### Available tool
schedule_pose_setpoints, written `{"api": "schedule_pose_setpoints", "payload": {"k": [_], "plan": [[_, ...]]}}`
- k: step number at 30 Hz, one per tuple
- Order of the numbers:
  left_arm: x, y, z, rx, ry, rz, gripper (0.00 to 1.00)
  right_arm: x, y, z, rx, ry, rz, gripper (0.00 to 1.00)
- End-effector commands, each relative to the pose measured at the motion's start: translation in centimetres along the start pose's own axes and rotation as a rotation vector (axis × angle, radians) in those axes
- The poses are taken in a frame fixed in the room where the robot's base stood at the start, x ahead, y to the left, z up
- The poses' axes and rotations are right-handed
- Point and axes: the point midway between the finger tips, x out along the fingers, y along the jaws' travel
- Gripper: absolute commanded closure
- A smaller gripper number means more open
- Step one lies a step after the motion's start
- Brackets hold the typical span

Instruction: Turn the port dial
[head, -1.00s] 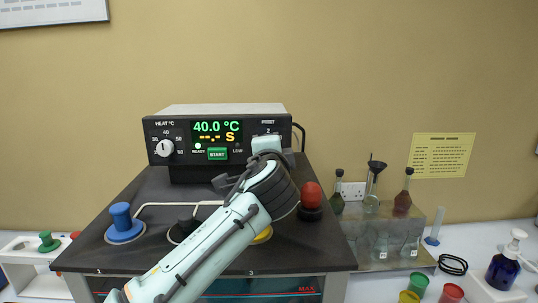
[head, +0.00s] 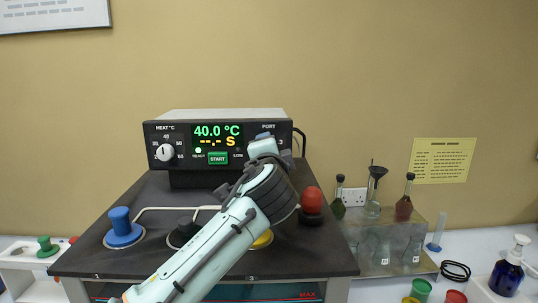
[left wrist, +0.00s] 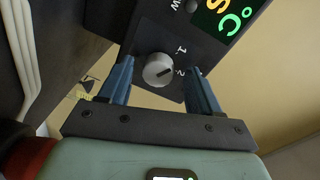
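The port dial (left wrist: 158,70) is a round grey knob on the black front of the heater box (head: 217,131), at its right end under the PORT label. In the left wrist view it sits between the two blue fingers of my left gripper (left wrist: 160,82), with a gap on each side. The figures 1 and 2 show beside it, and a dark pointer line on its face seems to point toward the 2. In the head view my left gripper (head: 264,143) is in front of the dial and hides it. My right gripper is not in view.
The box also has a heat dial (head: 165,152), a green START button (head: 217,158) and a display reading 40.0 °C. On the black bench top stand a blue knob (head: 122,223) and a red knob (head: 312,200). Glass flasks (head: 404,205) stand to the right.

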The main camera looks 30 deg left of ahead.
Motion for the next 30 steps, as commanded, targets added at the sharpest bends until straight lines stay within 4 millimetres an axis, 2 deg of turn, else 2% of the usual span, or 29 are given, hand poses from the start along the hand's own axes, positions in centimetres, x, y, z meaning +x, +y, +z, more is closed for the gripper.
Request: {"api": "schedule_pose_setpoints", "payload": {"k": [7,11,14,24,30], "plan": [[0.0,0.1,0.0,0.002,0.0,0.002,0.38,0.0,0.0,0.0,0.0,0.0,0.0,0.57],[-0.9,0.2,0.0,0.002,0.001,0.003,0.38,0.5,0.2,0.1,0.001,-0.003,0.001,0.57],[-2.5,0.3,0.0,0.001,0.003,0.003,0.38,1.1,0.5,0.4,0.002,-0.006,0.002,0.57],[-10.0,0.2,0.0,0.001,0.004,0.002,0.38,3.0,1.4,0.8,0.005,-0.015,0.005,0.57],[-12.7,0.1,0.0,0.001,0.001,0.001,0.38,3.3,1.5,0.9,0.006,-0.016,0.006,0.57]]}}
